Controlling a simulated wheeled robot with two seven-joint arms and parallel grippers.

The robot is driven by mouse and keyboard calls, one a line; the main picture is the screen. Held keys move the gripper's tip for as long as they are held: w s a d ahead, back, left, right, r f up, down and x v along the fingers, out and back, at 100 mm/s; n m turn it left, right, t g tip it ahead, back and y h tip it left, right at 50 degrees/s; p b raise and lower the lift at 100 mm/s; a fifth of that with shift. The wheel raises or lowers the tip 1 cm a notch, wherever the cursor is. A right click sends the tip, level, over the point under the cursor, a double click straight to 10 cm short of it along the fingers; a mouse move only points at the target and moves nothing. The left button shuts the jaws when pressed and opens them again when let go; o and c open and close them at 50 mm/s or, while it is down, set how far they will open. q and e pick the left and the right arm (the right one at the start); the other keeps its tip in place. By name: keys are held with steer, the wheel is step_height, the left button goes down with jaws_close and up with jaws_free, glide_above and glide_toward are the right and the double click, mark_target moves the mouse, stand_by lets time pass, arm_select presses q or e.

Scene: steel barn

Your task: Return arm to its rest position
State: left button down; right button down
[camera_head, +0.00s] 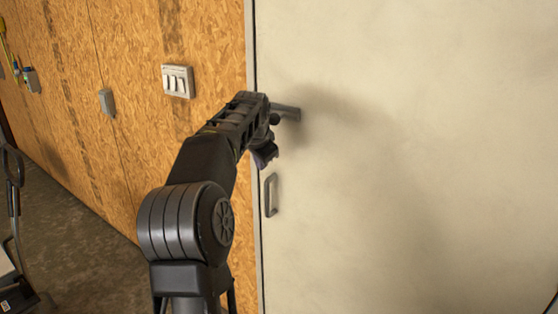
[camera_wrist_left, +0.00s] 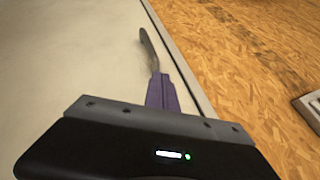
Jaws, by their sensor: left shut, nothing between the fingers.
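My left arm reaches up and forward in the head view to the edge of a pale door (camera_head: 400,160). My left gripper (camera_head: 265,158) is at its end, in front of the door edge, small and partly hidden by the wrist. In the wrist view my left gripper (camera_wrist_left: 162,92) shows purple fingers shut together, holding nothing. A grey door handle (camera_head: 271,195) is just below the gripper in the head view. A curved grey handle (camera_wrist_left: 148,48) shows beyond the fingertips in the wrist view; contact cannot be told. My right gripper is not in view.
A grey bar (camera_head: 287,112) juts out right of my wrist. A wood-board wall (camera_head: 130,60) with a white switch panel (camera_head: 178,81) and a small grey box (camera_head: 107,102) stands left of the door. Concrete floor (camera_head: 75,230) is clear at lower left, beside dark equipment (camera_head: 13,185).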

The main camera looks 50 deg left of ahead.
arm_select(q)
steer(key=w+d+f+h, duration=0.2)
steer(key=w+d+f, duration=0.2)
steer(key=d+f, duration=0.55)
steer(key=w+d+f+h, duration=0.1)
steer(key=w+d+f, duration=0.45)
steer(key=f, duration=0.65)
steer(key=s+d+f+h, duration=0.3)
steer(key=d+f, duration=1.1)
steer(key=d, duration=0.1)
steer(key=s+d+f+g+h, duration=0.1)
steer(key=s+d+f, duration=0.4)
steer(key=d, duration=0.3)
steer(key=s+d+f+g+h, duration=0.1)
steer(key=s+d+f, duration=0.4)
steer(key=d, duration=0.2)
steer(key=s+d+f+n+g, duration=0.1)
steer(key=s+d+f, duration=0.1)
steer(key=s+d, duration=0.4)
steer(key=s+d+f+n+g+h, duration=0.1)
steer(key=s+d+f, duration=0.1)
steer(key=s+d, duration=0.5)
steer(key=s, duration=0.6)
steer(key=shift+f, duration=0.3)
steer(key=shift+w, duration=0.1)
